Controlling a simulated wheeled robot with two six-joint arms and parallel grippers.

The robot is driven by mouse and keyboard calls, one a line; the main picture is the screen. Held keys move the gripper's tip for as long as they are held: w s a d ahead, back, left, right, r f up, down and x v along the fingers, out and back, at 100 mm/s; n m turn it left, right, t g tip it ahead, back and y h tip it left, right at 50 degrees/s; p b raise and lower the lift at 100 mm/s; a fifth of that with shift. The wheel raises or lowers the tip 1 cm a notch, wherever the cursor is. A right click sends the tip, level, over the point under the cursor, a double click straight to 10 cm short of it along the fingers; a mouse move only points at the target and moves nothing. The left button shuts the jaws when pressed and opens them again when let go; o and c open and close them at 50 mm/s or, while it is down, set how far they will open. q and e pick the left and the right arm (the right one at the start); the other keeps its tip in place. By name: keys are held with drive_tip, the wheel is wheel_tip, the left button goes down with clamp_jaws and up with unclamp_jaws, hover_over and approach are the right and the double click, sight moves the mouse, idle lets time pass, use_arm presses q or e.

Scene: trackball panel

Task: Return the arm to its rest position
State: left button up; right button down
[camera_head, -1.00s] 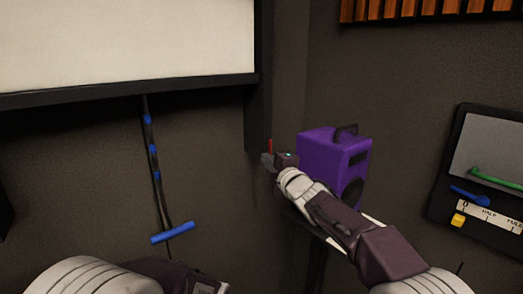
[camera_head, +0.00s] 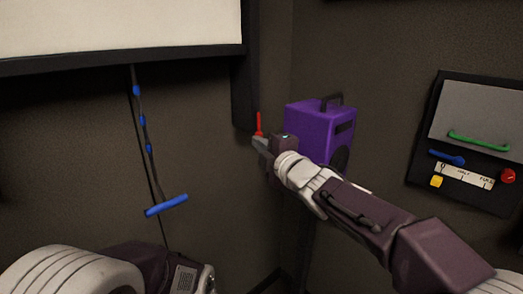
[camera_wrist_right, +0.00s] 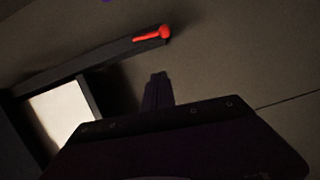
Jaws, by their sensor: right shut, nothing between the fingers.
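My right gripper (camera_head: 262,146) is shut and empty. In the head view it overlaps the lower end of a red lever (camera_head: 259,123) on the dark frame's post, in front of a purple box-shaped device (camera_head: 310,128). In the right wrist view the closed fingers (camera_wrist_right: 158,88) point at the wall, below and apart from the red lever (camera_wrist_right: 152,34). My left arm shows at the bottom left of the head view; its fingertips are out of the picture.
A white screen (camera_head: 110,25) in a dark frame hangs at upper left. A cord with a blue handle (camera_head: 166,205) hangs below it. A panel at right carries a green handle (camera_head: 478,140), a blue lever (camera_head: 446,157), a yellow block (camera_head: 437,181) and a red knob (camera_head: 508,176).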

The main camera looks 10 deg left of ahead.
drive_tip(key=s+d+f+m+g+h, duration=0.2)
drive_tip(key=d+f+m+h, duration=0.3)
drive_tip(key=d+f, duration=0.55)
drive_tip(key=s+d+f+m+g+h, duration=0.25)
drive_tip(key=d+f+m, duration=0.55)
drive_tip(key=f, duration=0.5)
drive_tip(key=s+d+f+m+g+h, duration=0.1)
drive_tip(key=s+d+f+m+g, duration=0.4)
drive_tip(key=s+f, duration=0.45)
drive_tip(key=s+d+f+m+g+h, duration=0.2)
drive_tip(key=s+d+f+m+g, duration=0.35)
drive_tip(key=s, duration=0.75)
wheel_tip(320, 180, up, 18)
drive_tip(key=t+p, duration=0.2)
drive_tip(key=p, duration=1.6)
drive_tip(key=shift+w+m, duration=0.3)
drive_tip(key=shift+m, duration=0.15)
drive_tip(key=shift+a, duration=0.1)
